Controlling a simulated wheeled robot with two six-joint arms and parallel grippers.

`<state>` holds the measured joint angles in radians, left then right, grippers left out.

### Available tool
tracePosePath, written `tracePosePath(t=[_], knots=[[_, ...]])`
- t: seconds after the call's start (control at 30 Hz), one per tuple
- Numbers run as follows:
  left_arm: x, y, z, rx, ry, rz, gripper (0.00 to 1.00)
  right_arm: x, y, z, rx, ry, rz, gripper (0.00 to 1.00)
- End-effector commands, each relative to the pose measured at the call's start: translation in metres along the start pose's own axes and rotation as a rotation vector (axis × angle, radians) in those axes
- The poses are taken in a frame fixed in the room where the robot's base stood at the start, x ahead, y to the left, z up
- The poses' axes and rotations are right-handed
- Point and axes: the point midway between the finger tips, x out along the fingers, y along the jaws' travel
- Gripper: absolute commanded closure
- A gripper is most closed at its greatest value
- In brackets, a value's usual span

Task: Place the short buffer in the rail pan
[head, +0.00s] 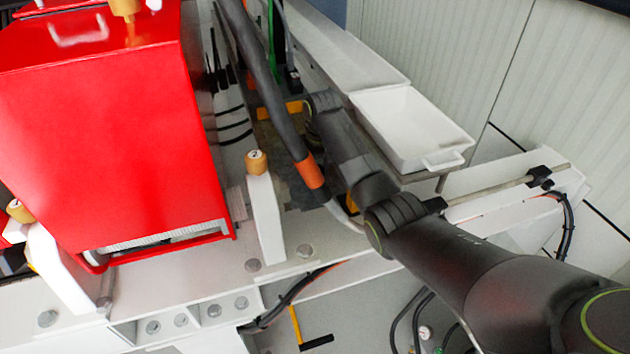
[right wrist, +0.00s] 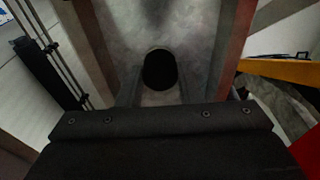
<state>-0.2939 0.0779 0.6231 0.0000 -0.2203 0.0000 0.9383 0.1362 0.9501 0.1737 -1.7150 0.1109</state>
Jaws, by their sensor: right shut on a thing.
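My right arm comes in from the lower right of the head view and reaches in beside the dark pipe; its gripper is not clearly visible there. In the right wrist view my right gripper (right wrist: 159,76) is shut on a black round-ended thing (right wrist: 159,70), which shows between its two fingers. I cannot tell for certain whether this is the short buffer. A white pan (head: 456,158) with a front handle, likely the rail pan, stands right of my arm in the head view and looks empty. My left gripper is not in view.
A big red box (head: 110,150) fills the left. A dark pipe (head: 262,75) with an orange band runs close to my right arm. A white post with a tan numbered cap (head: 256,162) stands between the box and my arm. A hammer (head: 316,341) lies below.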

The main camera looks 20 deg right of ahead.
Motion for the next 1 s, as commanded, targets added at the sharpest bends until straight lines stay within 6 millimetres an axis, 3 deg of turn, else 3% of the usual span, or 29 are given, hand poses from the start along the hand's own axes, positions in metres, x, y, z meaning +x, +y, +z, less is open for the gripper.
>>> tracePosePath(t=[0.5,0.9,0.93,1.0], knots=[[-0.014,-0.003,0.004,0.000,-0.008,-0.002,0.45,0.060,0.000,0.009,-0.001,0.000,0.001,0.90],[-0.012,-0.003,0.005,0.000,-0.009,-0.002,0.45,0.067,0.000,0.010,-0.001,0.001,0.001,0.90],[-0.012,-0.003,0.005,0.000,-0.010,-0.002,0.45,0.066,0.000,0.010,-0.001,0.001,0.001,0.65],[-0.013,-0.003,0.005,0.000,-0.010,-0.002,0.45,0.066,0.000,0.010,-0.001,0.001,0.001,0.56]])
